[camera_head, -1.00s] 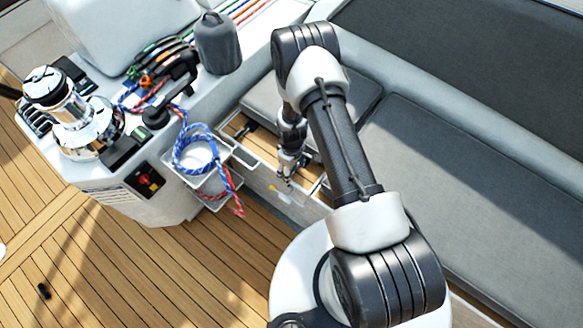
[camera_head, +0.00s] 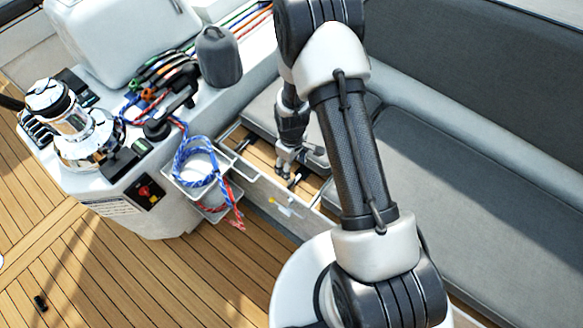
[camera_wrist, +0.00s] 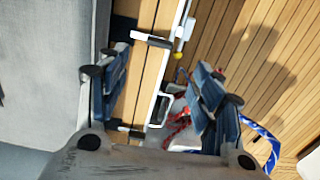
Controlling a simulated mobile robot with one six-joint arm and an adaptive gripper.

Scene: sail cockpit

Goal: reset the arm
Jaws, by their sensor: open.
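My gripper (camera_head: 289,165) hangs below my raised arm, over the wooden-floored open locker (camera_head: 262,153) between the winch console and the grey bench. In the wrist view my gripper (camera_wrist: 158,92) is open, its two dark blue-grey fingers wide apart. Nothing shows held between them. Below the fingers lie wooden planks and the locker's pale edge, with a small black-and-white fitting at the top. My arm links hide part of the bench in the head view.
A winch (camera_head: 75,125) stands on the console, with a dark grey covered object (camera_head: 218,55) behind. Blue and red ropes (camera_head: 196,162) hang in white bins in front. Grey cushions (camera_head: 455,190) fill the right. Teak deck (camera_head: 130,275) is open at lower left, with a small black item (camera_head: 40,303).

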